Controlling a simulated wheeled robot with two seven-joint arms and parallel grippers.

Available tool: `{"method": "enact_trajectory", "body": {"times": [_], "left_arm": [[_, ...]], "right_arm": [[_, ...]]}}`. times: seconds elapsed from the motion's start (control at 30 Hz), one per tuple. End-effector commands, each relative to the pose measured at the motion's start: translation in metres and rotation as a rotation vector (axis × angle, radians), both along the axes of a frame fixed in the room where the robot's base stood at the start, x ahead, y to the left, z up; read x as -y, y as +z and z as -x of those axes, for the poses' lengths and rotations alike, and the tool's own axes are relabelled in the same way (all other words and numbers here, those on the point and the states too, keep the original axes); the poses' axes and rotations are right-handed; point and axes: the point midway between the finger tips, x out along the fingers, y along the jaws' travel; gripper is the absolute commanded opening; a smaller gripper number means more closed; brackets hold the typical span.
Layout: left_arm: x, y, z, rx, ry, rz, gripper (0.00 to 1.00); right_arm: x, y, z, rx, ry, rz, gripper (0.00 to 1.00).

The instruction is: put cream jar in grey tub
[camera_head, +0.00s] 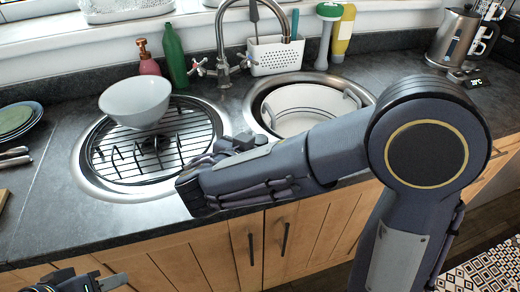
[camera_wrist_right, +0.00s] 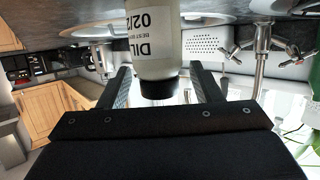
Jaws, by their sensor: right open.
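The cream jar (camera_wrist_right: 152,40) has a printed label and a black lid. In the right wrist view it appears upside down, with its lid end between the two fingers of my right gripper (camera_wrist_right: 160,88). The fingers stand apart, with gaps on both sides of the jar. In the head view my right gripper (camera_head: 237,144) is at the front of the counter between the sinks, and the jar is hidden there. A pale grey round tub (camera_head: 308,92) with side handles sits in the right sink. My left gripper (camera_head: 108,282) is partly visible at the bottom left; its opening is unclear.
A white bowl (camera_head: 135,102) rests by the wire rack (camera_head: 150,150) over the left sink. A tap (camera_head: 222,62) rises between the sinks. A white caddy (camera_head: 275,56) and bottles stand behind. Plates (camera_head: 15,120) lie at the left.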

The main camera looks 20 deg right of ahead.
Motion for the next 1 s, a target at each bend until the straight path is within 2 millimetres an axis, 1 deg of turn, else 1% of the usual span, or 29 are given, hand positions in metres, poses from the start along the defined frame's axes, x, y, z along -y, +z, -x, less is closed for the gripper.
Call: {"method": "enact_trajectory", "body": {"times": [0.03, 0.13, 0.4, 0.77, 0.8, 0.87, 0.9, 1.0], "left_arm": [[0.0, 0.0032, 0.0001, 0.0, 0.0, 0.0, 0.36], [0.0, 0.0045, 0.0, 0.0, 0.0, 0.0, 0.36], [0.0, 0.004, 0.0, 0.0, 0.0, 0.0, 0.36], [0.0, 0.004, 0.0001, 0.0, 0.0, 0.0, 0.36], [0.0, 0.004, 0.0001, 0.0, 0.0, 0.0, 0.36], [0.0, 0.004, 0.0, 0.0, 0.0, 0.0, 0.36], [0.0, 0.004, 0.0, 0.0, 0.0, 0.0, 0.36], [0.0, 0.004, 0.0, 0.0, 0.0, 0.0, 0.36]], "right_arm": [[0.0062, -0.0009, -0.0052, -0.002, -0.004, 0.001, 0.59], [0.0115, -0.004, -0.0116, -0.002, -0.002, 0.0, 0.59], [0.0133, -0.0057, -0.0137, -0.001, -0.001, 0.0, 0.59], [0.0132, -0.0054, -0.0135, -0.001, 0.0, -0.001, 0.12], [0.0132, -0.0054, -0.0135, -0.001, 0.0, -0.001, 0.1], [0.0131, -0.0055, -0.0134, -0.001, 0.0, -0.001, 0.1], [0.0131, -0.0053, -0.0135, -0.001, 0.0, -0.001, 0.06], [0.0131, -0.0054, -0.0134, -0.001, 0.0, -0.001, 0.06]]}}
